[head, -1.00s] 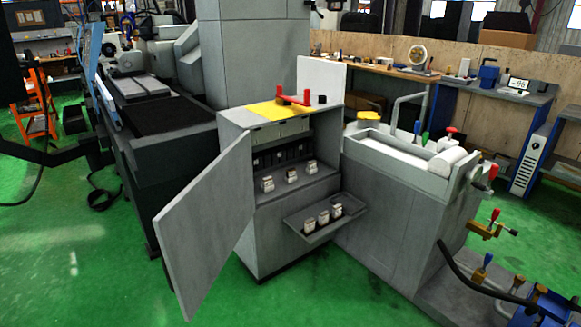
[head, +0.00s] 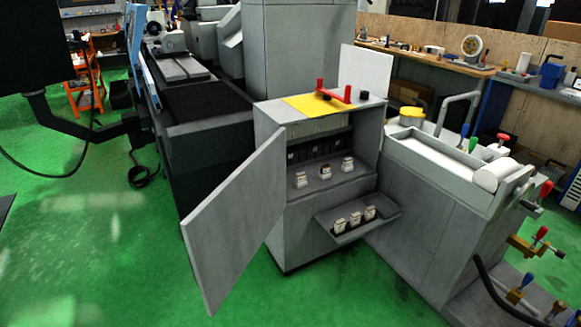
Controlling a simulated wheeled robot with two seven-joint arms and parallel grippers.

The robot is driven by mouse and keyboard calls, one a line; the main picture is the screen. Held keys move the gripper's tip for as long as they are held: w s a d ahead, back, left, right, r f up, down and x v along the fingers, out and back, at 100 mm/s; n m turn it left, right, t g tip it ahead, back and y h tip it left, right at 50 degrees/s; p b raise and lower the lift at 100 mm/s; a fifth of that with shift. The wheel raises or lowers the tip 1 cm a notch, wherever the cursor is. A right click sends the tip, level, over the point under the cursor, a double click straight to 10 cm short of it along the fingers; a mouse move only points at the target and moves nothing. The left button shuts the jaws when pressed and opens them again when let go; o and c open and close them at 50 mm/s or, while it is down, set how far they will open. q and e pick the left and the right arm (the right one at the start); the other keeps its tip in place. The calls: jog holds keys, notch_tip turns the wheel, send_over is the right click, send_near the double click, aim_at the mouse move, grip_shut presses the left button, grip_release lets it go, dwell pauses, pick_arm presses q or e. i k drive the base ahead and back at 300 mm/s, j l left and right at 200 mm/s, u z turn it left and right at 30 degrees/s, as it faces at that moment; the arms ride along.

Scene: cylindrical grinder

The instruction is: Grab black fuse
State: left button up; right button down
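An open grey cabinet (head: 272,130) stands in the middle of the head view. Three small whitish fuse-like blocks stand on its inner shelf: left (head: 300,179), middle (head: 325,172) and right (head: 347,165). Three more blocks, white above and dark below, stand on the fold-out tray (head: 378,226): left (head: 340,226), middle (head: 355,219) and right (head: 370,213). A row of dark slots or parts (head: 310,149) lies at the back of the cabinet. I cannot tell which piece is the black fuse. Neither of my grippers is in view.
The cabinet door (head: 232,226) swings out to the front left. A red handle (head: 334,95) and a black knob-like piece (head: 364,95) sit on the cabinet top. A grey machine unit (head: 440,215) stands close on the right. Green floor in front is clear.

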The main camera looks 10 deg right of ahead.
aim_at(325, 169)
jog(key=i+l+u, duration=0.25)
jog(key=i+l, duration=0.15)
jog(key=l, duration=0.25)
jog(key=i+l+u, duration=0.1)
jog(key=l, duration=0.25)
jog(key=i+l+u, duration=0.1)
jog(key=i+l, duration=0.15)
jog(key=i+l+u, duration=0.1)
jog(key=l, duration=0.4)
jog(key=i+l+u, duration=0.15)
jog(key=l, duration=0.25)
jog(key=i+l, duration=0.15)
jog(key=l, duration=0.2)
jog(key=i+l, duration=0.1)
jog(key=l, duration=0.25)
jog(key=i+l, duration=0.15)
jog(key=l, duration=0.2)
jog(key=i+l, duration=0.1)
jog(key=l, duration=0.25)
jog(key=i+l, duration=0.15)
jog(key=l, duration=0.2)
